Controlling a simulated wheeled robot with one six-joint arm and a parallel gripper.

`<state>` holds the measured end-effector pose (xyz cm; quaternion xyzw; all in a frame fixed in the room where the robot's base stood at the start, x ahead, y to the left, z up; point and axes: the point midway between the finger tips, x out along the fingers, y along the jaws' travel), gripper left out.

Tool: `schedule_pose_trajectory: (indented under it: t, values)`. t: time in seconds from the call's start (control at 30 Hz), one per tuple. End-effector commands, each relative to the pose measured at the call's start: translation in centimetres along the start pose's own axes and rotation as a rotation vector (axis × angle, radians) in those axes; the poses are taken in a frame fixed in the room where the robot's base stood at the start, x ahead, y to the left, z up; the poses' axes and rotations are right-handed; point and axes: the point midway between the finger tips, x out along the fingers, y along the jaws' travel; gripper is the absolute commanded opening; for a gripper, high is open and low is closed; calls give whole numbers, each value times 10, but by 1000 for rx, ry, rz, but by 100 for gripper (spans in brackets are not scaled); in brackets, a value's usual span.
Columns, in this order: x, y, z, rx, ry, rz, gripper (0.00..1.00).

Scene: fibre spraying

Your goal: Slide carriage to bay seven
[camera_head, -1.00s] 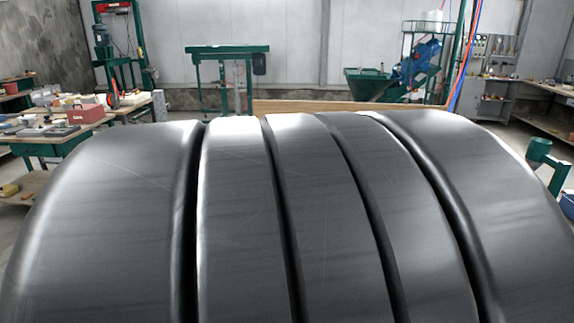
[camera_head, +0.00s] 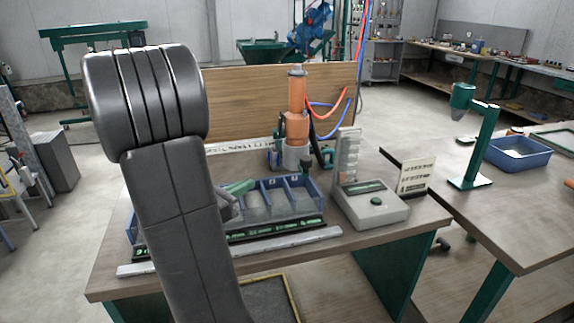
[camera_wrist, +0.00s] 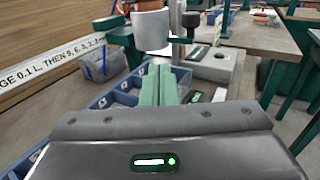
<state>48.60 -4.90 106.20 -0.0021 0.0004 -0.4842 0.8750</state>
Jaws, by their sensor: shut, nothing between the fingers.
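My gripper (camera_wrist: 157,84) shows as two green fingers, shut together and empty. In the head view my gripper (camera_head: 240,187) is over the left part of a blue divided tray (camera_head: 318,196). An upright orange cylinder with a grey lower cup (camera_head: 295,156) stands behind the tray, with red and blue hoses beside it. The grey cup (camera_wrist: 150,29) is also ahead of the fingers in the wrist view. A dark strip with green labels (camera_head: 285,230) runs along the tray's front. I cannot tell which part is the carriage; my arm hides the tray's left portion.
A grey scale-like box (camera_head: 372,208) with a clear upright panel stands right of the tray. A small sign (camera_head: 416,176) is beyond it. A metal bar (camera_head: 300,243) lies along the table's front. A wooden board (camera_head: 240,95) closes the back. A green stand (camera_head: 478,150) is at right.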

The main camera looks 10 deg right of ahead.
Motion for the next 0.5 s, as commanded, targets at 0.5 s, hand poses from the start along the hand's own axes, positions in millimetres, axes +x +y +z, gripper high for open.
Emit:
schedule_pose_trajectory:
  t: [0.5]
  values:
    - [63, -2, 2, 2, 2, -7, 0]
